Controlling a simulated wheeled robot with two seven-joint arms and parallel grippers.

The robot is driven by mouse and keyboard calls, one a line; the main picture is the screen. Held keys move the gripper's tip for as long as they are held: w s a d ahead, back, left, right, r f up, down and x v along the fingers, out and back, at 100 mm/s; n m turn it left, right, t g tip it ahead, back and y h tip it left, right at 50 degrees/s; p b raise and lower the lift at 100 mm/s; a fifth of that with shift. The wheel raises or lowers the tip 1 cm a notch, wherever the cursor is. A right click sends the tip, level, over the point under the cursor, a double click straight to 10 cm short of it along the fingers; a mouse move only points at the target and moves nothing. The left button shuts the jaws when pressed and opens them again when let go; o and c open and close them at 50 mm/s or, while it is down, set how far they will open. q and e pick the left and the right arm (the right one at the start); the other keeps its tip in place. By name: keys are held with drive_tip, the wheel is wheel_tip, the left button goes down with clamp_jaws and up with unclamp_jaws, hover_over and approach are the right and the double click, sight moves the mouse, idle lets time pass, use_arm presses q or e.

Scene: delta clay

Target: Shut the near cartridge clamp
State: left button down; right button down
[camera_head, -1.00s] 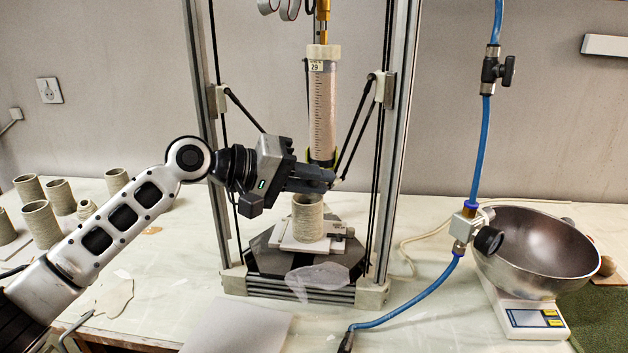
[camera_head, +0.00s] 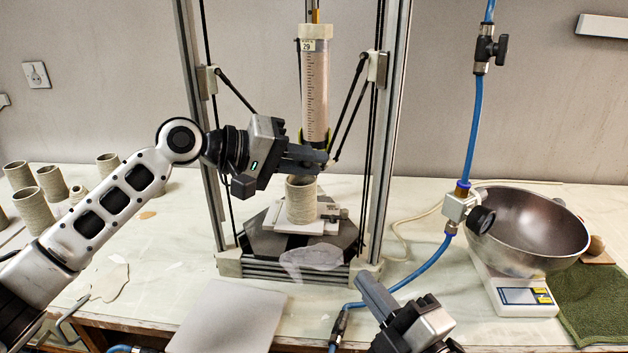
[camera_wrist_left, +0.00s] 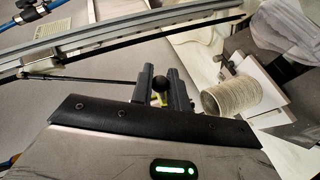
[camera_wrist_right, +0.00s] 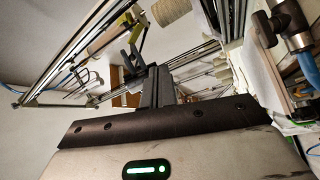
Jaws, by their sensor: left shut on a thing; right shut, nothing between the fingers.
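The clear, graduated cartridge (camera_head: 314,90), labelled 29, stands upright in the printer frame. A yellow-green part, probably of its clamp (camera_head: 329,140), shows at the cartridge's lower end, partly hidden behind my left gripper. My left gripper (camera_head: 322,161) is at the cartridge's lower end, above the clay cylinder. In the left wrist view its fingers are closed around a small dark knob with a yellow-green neck (camera_wrist_left: 160,84). I cannot tell whether the clamp is open or shut. My right gripper (camera_head: 366,286) is shut and empty, low in front of the printer; its closed fingers also show in the right wrist view (camera_wrist_right: 155,86).
A ribbed clay cylinder (camera_head: 300,200) stands on the printer's plate under the cartridge. Printer uprights (camera_head: 389,130) and thin black rods flank my left gripper. A blue hose with a valve (camera_head: 459,207) and a steel bowl on a scale (camera_head: 530,235) are at right. Several clay pots stand at left.

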drive_tip(key=a+r+n+y, duration=0.3)
drive_tip(key=r+n, duration=0.4)
drive_tip(key=n, duration=0.1)
drive_tip(key=w+d+x, duration=0.1)
drive_tip(key=d+x, duration=0.1)
drive_tip(key=x, duration=1)
drive_tip(key=shift+w+a, duration=0.15)
drive_tip(key=shift+w, duration=0.4)
